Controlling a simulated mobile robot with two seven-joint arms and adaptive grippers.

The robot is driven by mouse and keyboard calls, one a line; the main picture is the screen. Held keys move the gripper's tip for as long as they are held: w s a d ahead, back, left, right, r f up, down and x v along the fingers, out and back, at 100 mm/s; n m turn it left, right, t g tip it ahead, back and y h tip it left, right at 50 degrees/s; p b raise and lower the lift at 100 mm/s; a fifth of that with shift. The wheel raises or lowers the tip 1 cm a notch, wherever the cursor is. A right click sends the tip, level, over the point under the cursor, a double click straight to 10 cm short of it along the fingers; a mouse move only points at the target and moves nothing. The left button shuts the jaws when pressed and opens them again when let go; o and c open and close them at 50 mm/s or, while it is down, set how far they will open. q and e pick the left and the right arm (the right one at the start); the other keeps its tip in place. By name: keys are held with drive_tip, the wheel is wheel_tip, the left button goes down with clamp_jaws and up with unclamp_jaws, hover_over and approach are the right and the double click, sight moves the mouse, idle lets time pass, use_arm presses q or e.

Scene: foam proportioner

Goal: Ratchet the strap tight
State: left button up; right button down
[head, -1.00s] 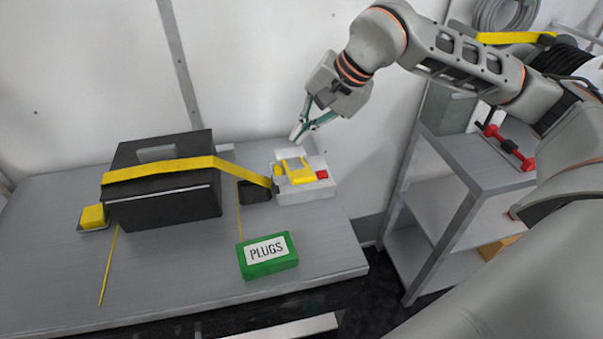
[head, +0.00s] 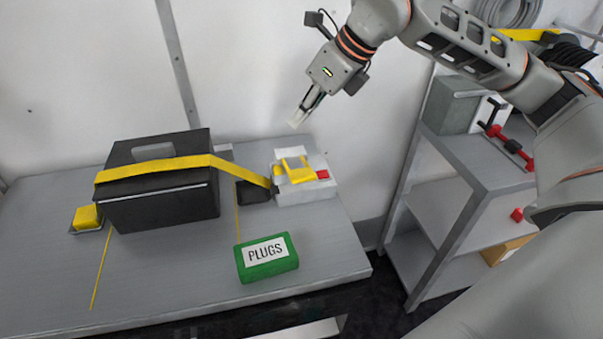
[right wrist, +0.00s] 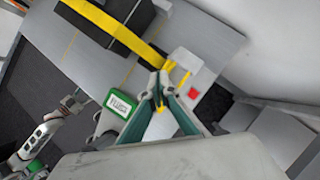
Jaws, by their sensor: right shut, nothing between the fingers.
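A yellow strap (head: 160,170) runs over a black box (head: 165,208) and down to a light grey ratchet block (head: 307,190) on the bench. The block carries a yellow handle (head: 297,172) and a red piece (head: 323,174). My right gripper (head: 298,120) is shut and empty, above the block and apart from it. In the right wrist view its fingertips (right wrist: 160,82) overlap the yellow handle (right wrist: 184,78), partly hiding the block. What looks like my left gripper (right wrist: 76,102) shows small at the left of that view; its jaws are unclear.
A green PLUGS box (head: 267,258) lies at the front of the bench (head: 180,270). A yellow block (head: 87,217) sits left of the black box. A grey shelf unit (head: 470,160) with red-handled parts stands at right.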

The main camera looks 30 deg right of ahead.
drive_tip(key=m, duration=0.4)
drive_tip(key=m+b, duration=0.1)
drive_tip(key=m, duration=0.3)
drive_tip(key=r+m, duration=0.1)
drive_tip(key=m, duration=0.3)
drive_tip(key=shift+w, duration=0.1)
drive_tip(key=shift+f, duration=0.1)
